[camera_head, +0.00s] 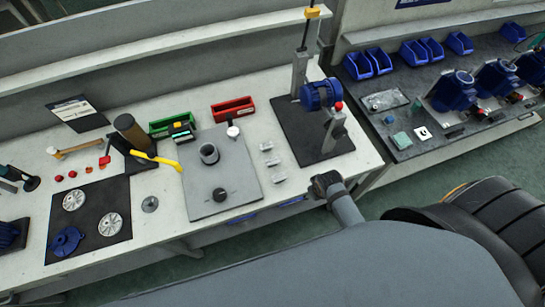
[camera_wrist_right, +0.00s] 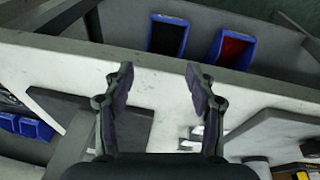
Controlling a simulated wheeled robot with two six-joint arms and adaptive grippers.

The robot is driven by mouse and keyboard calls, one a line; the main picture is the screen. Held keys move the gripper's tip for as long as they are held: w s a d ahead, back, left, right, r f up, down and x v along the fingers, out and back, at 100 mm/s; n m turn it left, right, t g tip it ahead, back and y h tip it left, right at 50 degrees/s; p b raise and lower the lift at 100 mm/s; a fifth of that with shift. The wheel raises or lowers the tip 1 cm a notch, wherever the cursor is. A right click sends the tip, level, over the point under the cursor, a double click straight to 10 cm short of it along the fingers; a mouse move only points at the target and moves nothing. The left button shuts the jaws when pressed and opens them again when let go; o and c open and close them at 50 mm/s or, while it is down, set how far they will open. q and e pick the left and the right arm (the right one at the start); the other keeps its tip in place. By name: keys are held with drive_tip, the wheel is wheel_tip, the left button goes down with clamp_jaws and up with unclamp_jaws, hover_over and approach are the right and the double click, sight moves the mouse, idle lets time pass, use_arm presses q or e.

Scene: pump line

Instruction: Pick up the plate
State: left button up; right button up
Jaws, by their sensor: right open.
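A large grey square plate (camera_head: 222,180) lies on the white bench, with a metal ring and a dark knob on it. A small round metal disc (camera_head: 150,204) lies to its left; I cannot tell which is the plate meant. A grey slab, seemingly the square plate, shows in the right wrist view (camera_wrist_right: 275,132) at lower right. My right gripper (camera_wrist_right: 159,76) is open and empty, its fingers pointing at the bench near its front edge. In the head view the dark end of my right arm (camera_head: 325,184) is right of the plate. My left gripper is not in view.
A blue pump (camera_head: 320,95) on a stand stands on a dark mat right of the plate. Small metal blocks (camera_head: 268,160) lie between. Red (camera_head: 233,109) and green (camera_head: 172,124) bins stand behind. A dark mat (camera_head: 90,236) with discs and a blue part lies left.

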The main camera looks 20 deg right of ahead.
drive_tip(key=w+a+r+n+g+y+p, duration=0.1)
drive_tip(key=w+a+r+n+p, duration=0.1)
drive_tip(key=w+a+r+n, duration=0.55)
drive_tip(key=w+a+r+n+g+p, duration=0.15)
drive_tip(key=w+a+r+n, duration=0.3)
drive_tip(key=w+n, duration=0.5)
hover_over(272, 160)
drive_tip(key=shift+m, duration=0.3)
wheel_tip(272, 160, down, 4)
drive_tip(key=shift+s+a+f, duration=0.1)
drive_tip(key=shift+a, duration=0.05)
drive_tip(key=shift+f, duration=0.3)
drive_tip(key=f+b, duration=0.2)
drive_tip(key=b, duration=0.1)
drive_tip(key=f+b, duration=0.3)
drive_tip(key=shift+d+f, duration=0.2)
drive_tip(key=shift+f, duration=0.05)
drive_tip(key=shift+r, duration=0.2)
drive_tip(key=shift+p, duration=0.3)
drive_tip(key=shift+f, duration=0.25)
